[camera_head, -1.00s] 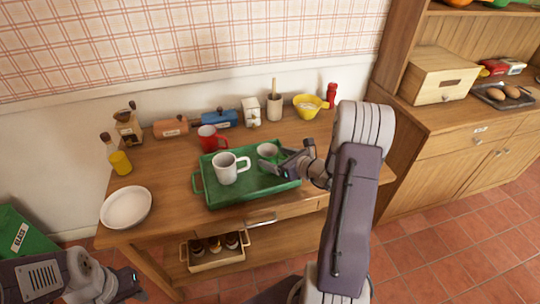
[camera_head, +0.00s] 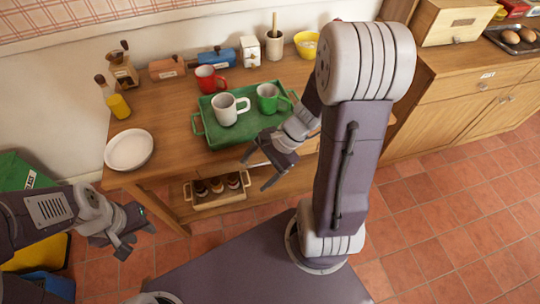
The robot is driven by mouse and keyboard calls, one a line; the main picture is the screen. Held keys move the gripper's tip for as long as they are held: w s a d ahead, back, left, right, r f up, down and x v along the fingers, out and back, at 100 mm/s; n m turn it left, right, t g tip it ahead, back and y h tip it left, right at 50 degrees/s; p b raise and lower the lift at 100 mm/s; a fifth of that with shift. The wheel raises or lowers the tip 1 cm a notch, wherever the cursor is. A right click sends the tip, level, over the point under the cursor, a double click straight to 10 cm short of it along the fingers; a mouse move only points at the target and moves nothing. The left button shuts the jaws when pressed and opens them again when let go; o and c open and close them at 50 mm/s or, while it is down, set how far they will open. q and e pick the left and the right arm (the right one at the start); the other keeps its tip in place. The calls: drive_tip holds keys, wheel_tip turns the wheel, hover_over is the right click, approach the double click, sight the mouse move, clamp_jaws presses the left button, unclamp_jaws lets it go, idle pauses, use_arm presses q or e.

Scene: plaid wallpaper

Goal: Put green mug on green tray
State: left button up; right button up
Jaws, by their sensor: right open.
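The green mug (camera_head: 269,98) stands upright on the green tray (camera_head: 222,137), in its right part, with its handle to the right. A white mug (camera_head: 227,110) stands upright on the tray to the left of it. My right gripper (camera_head: 258,172) is open and empty in front of the table edge, apart from the mug and tray. My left gripper (camera_head: 138,238) is at the lower left, away from the table; I cannot tell its jaw state.
A red mug (camera_head: 209,79) stands behind the tray. A white plate (camera_head: 129,150) lies at the table's left. A yellow bowl (camera_head: 306,45), a mortar-like pot (camera_head: 274,46) and several containers line the back. A wooden crate (camera_head: 216,196) with jars sits on the lower shelf.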

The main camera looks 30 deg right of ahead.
wheel_tip(320, 180, up, 9)
drive_tip(key=s+d+n+h+p, duration=0.1)
drive_tip(key=n+h+p, duration=0.5)
drive_tip(key=n, duration=0.9)
drive_tip(key=d+p, duration=0.1)
drive_tip(key=p, duration=0.2)
drive_tip(key=shift+s, duration=0.3)
drive_tip(key=shift+f, duration=0.1)
drive_tip(key=shift+s, duration=0.1)
